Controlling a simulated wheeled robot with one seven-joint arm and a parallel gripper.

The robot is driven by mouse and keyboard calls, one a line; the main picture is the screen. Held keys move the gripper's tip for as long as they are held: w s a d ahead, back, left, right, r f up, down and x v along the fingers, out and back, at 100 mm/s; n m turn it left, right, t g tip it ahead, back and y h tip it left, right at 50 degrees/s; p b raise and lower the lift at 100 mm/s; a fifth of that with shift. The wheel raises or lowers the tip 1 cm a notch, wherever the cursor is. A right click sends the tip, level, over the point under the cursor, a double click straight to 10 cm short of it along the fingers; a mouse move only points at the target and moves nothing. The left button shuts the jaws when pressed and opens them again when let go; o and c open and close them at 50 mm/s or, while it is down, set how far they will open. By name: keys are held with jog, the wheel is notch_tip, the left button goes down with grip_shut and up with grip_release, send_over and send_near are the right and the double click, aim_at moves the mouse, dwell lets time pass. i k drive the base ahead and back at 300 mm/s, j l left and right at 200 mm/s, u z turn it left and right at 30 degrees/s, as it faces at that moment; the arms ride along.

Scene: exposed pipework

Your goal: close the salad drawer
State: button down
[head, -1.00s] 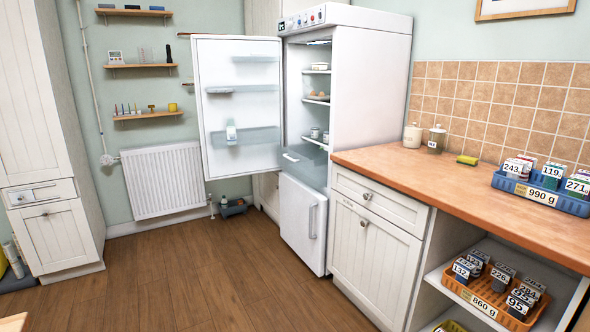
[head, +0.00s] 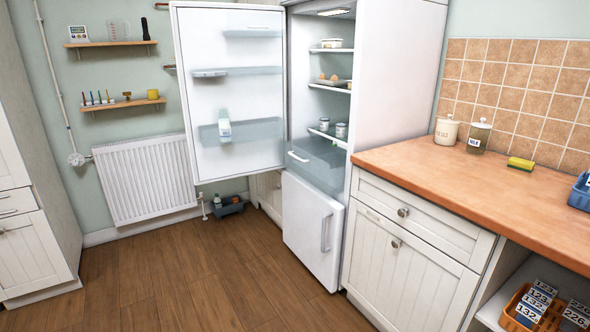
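The fridge (head: 398,90) stands against the back wall with its upper door (head: 232,60) swung wide open to the left. The salad drawer (head: 322,170) is a bluish translucent box at the bottom of the fridge compartment. A short white handle (head: 298,157) is on its front. The drawer appears pulled out towards the open door; how far is hard to tell. The freezer door (head: 310,230) below it is shut. My gripper is not in view.
Shelves above the drawer hold jars (head: 341,130), eggs (head: 334,78) and a tub (head: 332,43). A wooden counter (head: 450,195) stands right of the fridge. A dark crate (head: 228,207) lies on the floor below the open door. The wooden floor (head: 200,270) in front is clear.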

aim_at(291, 153)
jog(key=i+u, duration=0.4)
jog(key=i, duration=2.65)
